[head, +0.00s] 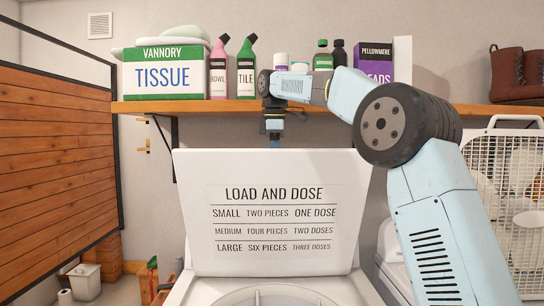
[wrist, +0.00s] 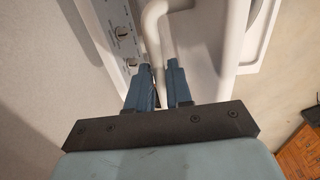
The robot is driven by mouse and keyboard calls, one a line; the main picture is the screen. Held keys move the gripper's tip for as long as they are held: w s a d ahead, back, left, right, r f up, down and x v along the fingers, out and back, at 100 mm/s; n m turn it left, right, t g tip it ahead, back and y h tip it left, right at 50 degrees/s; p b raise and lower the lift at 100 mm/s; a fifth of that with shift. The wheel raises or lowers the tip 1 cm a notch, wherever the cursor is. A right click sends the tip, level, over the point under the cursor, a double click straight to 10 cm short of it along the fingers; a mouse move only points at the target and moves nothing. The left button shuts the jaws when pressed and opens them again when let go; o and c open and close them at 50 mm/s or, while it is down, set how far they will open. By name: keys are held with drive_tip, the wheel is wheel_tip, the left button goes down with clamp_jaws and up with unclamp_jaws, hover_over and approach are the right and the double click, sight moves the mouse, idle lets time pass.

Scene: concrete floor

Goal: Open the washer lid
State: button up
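The washer lid (head: 275,212) stands raised and nearly upright in the head view, its inner face with the "LOAD AND DOSE" text toward me. The washer's body (head: 190,291) and the rim of its round opening (head: 272,296) show below it. My gripper (head: 274,139) is behind the lid's top edge, and the lid hides its lower part. In the wrist view my gripper (wrist: 162,66) has its two fingers apart, with a gap between them. White washer parts lie beyond the tips, with the control panel and its knobs (wrist: 122,31) to the left. Contact is unclear.
A wooden shelf (head: 190,106) runs behind and above the lid, bearing a tissue box (head: 163,77), bottles (head: 246,68), a purple box (head: 372,64) and brown boots (head: 518,75). A wooden panel (head: 55,150) stands left.

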drive_tip(key=shift+o, duration=1.4)
drive_tip(key=shift+w+d, duration=0.2)
drive_tip(key=shift+o, duration=0.3)
drive_tip(key=shift+r, duration=0.15)
drive_tip(key=shift+s+r, duration=0.15)
drive_tip(key=shift+r, duration=1.6)
drive_tip(key=shift+s+r, duration=0.1)
drive_tip(key=shift+r, duration=1.65)
